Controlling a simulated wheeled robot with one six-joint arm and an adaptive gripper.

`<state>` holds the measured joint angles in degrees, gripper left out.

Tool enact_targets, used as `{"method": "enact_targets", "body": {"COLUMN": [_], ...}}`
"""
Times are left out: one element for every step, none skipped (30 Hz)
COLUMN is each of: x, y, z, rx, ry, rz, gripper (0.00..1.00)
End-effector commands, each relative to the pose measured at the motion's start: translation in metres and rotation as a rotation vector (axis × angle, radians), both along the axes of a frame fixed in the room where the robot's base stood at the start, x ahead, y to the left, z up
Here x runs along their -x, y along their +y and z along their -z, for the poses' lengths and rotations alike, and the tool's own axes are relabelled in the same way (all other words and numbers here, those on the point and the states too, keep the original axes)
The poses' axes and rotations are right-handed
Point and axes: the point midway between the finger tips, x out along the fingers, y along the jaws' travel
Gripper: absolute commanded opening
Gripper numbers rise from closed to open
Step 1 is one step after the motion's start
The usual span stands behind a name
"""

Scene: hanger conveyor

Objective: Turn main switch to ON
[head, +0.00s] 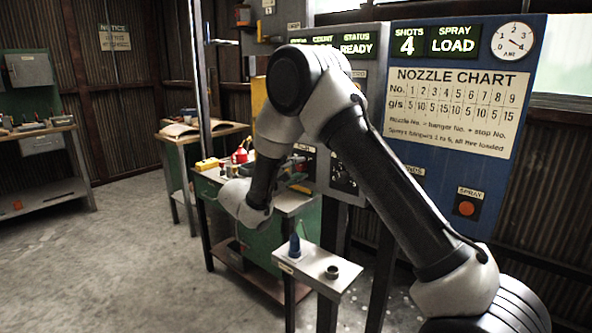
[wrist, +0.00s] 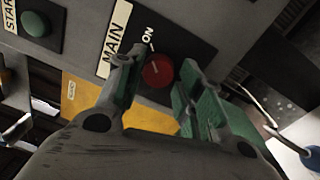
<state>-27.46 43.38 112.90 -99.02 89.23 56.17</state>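The main switch is a round red knob (wrist: 158,72) on a dark plate beside a white MAIN label (wrist: 116,42), in the wrist view. An ON mark (wrist: 148,36) with a short tick is printed above the knob. Which way the knob points is not clear. My gripper (wrist: 161,76) is open, with one green-padded finger on each side of the knob. The fingers look apart from it, though how near their tips are to the panel is hard to judge.
A green button (wrist: 36,24) with a START label is left of the switch. A yellow panel (wrist: 92,106) lies below. A small stand (head: 318,267) stands below my arm.

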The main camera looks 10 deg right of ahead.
Motion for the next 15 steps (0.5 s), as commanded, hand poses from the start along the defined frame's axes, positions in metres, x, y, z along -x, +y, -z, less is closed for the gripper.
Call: {"method": "enact_targets", "body": {"x": [0.0, 0.0, 0.0, 0.0, 0.0, 0.0, 0.0, 0.0, 0.0, 0.0, 0.0, 0.002, 0.003, 0.005, 0.008], "y": [0.0, 0.0, 0.0, 0.0, 0.0, 0.0, 0.0, 0.0, 0.0, 0.0, 0.001, 0.003, 0.005, 0.008, 0.012], "z": [0.0, 0.0, -0.001, -0.001, -0.001, -0.001, -0.001, -0.001, -0.001, -0.001, -0.001, -0.001, -0.001, -0.001, 0.0], "rx": [0.0, 0.001, 0.001, 0.0, 0.0, 0.0, 0.0, 0.0, 0.001, 0.001, 0.001, 0.001, 0.001, 0.0, 0.001], "ry": [0.0, -0.001, -0.001, -0.002, -0.002, -0.002, -0.002, -0.002, -0.002, -0.002, -0.002, -0.002, -0.002, -0.001, -0.002], "rz": [0.0, 0.0, 0.0, 0.001, 0.001, 0.001, 0.001, 0.001, 0.001, 0.001, 0.001, 0.0, 0.0, 0.0, -0.001], "gripper": [0.51, 0.52, 0.52, 0.52, 0.52, 0.52, 0.52, 0.52, 0.52, 0.52, 0.52, 0.52, 0.52, 0.52, 0.52]}}
